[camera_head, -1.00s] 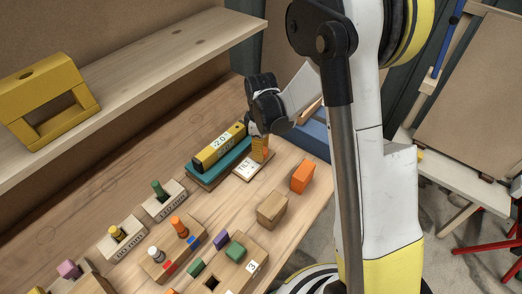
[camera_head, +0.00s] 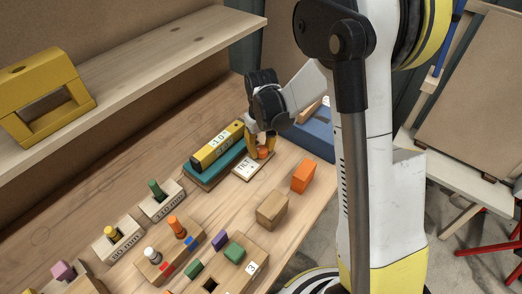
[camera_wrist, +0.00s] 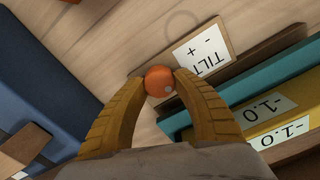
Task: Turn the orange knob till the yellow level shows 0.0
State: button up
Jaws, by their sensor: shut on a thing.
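The yellow level (camera_head: 215,148) lies on a teal block (camera_head: 213,168) on the workbench, and its label reads -1.0. It also shows in the wrist view (camera_wrist: 246,118), where the labels are upside down. The orange knob (camera_wrist: 159,81) sits on a small wooden plate with a white card (camera_wrist: 203,52) marked TILT, + and -. My gripper (camera_wrist: 160,80) is shut on the knob, one yellow finger on each side. In the head view my gripper (camera_head: 262,146) comes down over the knob from above, partly hiding it.
An orange block (camera_head: 303,176) and a wooden block (camera_head: 272,210) stand right of the plate. Several holders with coloured pegs stand at lower left. A shelf (camera_head: 130,75) with a yellow frame (camera_head: 45,95) runs along the back. A blue box (camera_head: 310,133) lies behind.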

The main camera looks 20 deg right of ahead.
jog(key=m, duration=0.6)
jog(key=shift+d+b, duration=0.1)
jog(key=shift+b, duration=0.3)
jog(key=shift+m, duration=0.4)
jog(key=o, duration=1.2)
jog(key=shift+n, duration=0.3)
